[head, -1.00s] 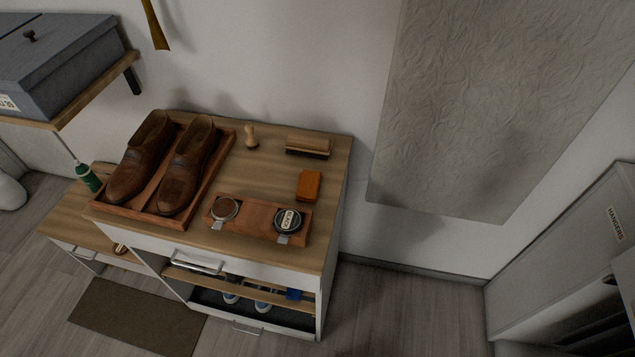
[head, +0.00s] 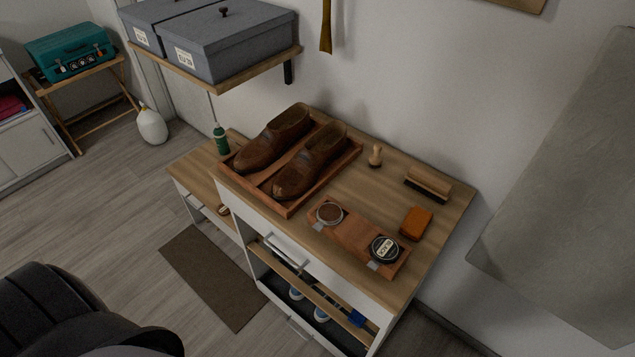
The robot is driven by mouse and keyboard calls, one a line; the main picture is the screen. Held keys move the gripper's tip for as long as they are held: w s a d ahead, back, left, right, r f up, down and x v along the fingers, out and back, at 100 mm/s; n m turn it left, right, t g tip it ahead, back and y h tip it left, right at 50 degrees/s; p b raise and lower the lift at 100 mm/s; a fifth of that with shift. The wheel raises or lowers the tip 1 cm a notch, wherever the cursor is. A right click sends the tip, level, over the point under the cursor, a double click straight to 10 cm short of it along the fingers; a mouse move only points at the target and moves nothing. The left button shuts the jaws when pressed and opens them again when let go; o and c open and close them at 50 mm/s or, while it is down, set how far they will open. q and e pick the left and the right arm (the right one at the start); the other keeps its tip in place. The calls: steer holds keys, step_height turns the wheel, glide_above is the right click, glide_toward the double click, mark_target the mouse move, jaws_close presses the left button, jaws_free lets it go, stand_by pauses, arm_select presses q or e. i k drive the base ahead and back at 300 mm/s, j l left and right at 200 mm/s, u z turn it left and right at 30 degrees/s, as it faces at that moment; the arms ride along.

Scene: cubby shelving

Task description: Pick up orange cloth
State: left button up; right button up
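The orange cloth (head: 416,224) is a small folded block lying on the wooden cabinet top (head: 362,182), towards its right side. It lies between a brush and a tray with round tins, and nothing covers it. Neither of my grippers shows in the head view. A dark rounded shape fills the lower left corner; I cannot tell any gripper fingers there.
A shoe tray (head: 290,207) holds brown shoes. Near the cloth are a brush (head: 428,183), a small knobbed tool (head: 375,156) and a wooden tin tray (head: 350,231). Grey boxes (head: 226,42) sit on a wall shelf. A grey panel (head: 570,190) hangs at right.

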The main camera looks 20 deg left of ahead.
mark_target(417, 220)
steer(key=k+j+z, duration=0.1)
steer(key=z, duration=0.35)
steer(key=k+z, duration=0.35)
steer(key=z, duration=0.15)
